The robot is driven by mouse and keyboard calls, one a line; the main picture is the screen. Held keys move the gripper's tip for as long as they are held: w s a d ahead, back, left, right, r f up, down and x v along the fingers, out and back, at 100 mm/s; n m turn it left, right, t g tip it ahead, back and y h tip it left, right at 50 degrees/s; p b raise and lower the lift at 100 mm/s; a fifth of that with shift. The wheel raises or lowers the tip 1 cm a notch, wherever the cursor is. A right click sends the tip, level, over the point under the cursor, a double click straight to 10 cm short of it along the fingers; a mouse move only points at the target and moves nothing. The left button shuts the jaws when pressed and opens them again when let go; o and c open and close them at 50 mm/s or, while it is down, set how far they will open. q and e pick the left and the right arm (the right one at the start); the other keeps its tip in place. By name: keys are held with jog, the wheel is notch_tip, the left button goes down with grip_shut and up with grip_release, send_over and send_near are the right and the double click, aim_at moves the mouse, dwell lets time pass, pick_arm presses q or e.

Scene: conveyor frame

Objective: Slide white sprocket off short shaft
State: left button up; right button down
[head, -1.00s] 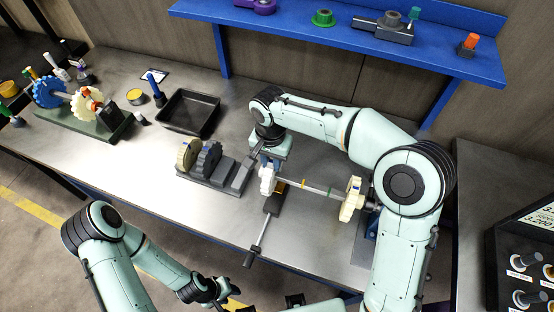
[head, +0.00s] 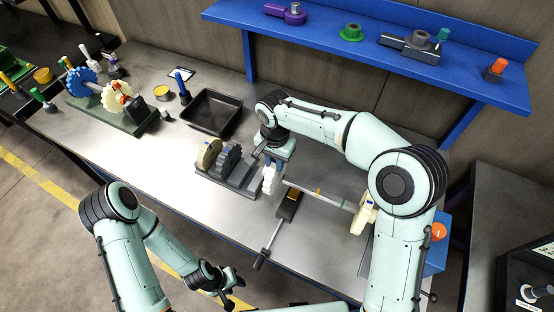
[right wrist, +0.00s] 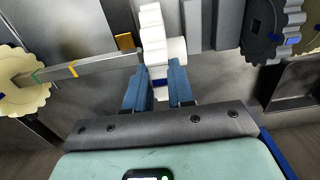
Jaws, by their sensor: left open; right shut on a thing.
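The white sprocket (head: 270,179) is between the fingers of my right gripper (head: 272,160), which is shut on it. A cream sprocket (head: 364,216) is at the shaft's right end. My left gripper (head: 229,286) is open and empty, low in front of the bench.
A grey holder (head: 240,180) with cream and dark gears stands close left of my right gripper. A grey-black lever (head: 272,240) lies in front. A black tray (head: 212,112) and green gear stand (head: 110,115) are further left. A blue shelf (head: 380,40) is behind.

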jog(key=shift+r+p, duration=0.55)
jog(key=shift+r, duration=0.75)
notch_tip(320, 180, up, 2)
jog(key=shift+r+p, duration=0.25)
jog(key=shift+p, duration=0.25)
jog(key=shift+w+r, duration=0.1)
jog(key=shift+r, duration=0.5)
jog(key=shift+s+r, duration=0.2)
jog(key=shift+r, duration=0.15)
pick_arm(q)
jog(key=w+r, duration=0.2)
jog(key=w, duration=0.1)
jog(key=shift+r, duration=0.3)
pick_arm(e)
jog(key=shift+d+f, duration=0.1)
